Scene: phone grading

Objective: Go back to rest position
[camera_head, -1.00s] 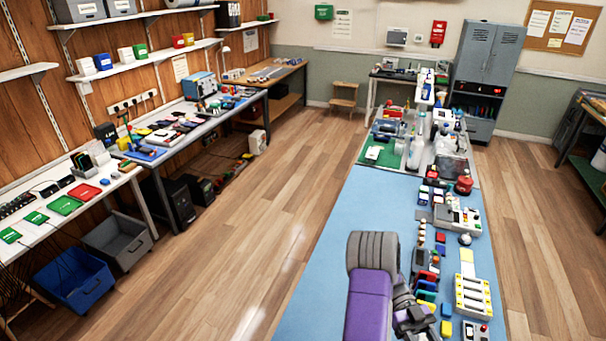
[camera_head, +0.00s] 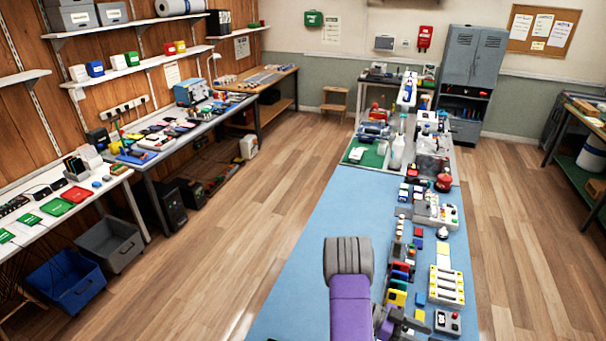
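One arm of mine, with a grey ribbed joint and a purple link, shows at the bottom centre over the blue table top (camera_head: 318,225). I cannot be sure which arm it is; its place right of centre suggests the right one. Dark angular parts beside the purple link, at the bottom edge, look like its wrist or gripper. They are small and cut off, so the fingers and anything between them cannot be made out. No other arm or gripper of mine is in view.
Several small coloured pieces and a white holder with yellow marks (camera_head: 446,286) line the table's right side, close to my arm. A grey control box (camera_head: 436,213) stands farther back. The table's left strip is bare. Wooden floor (camera_head: 240,220) lies open to the left.

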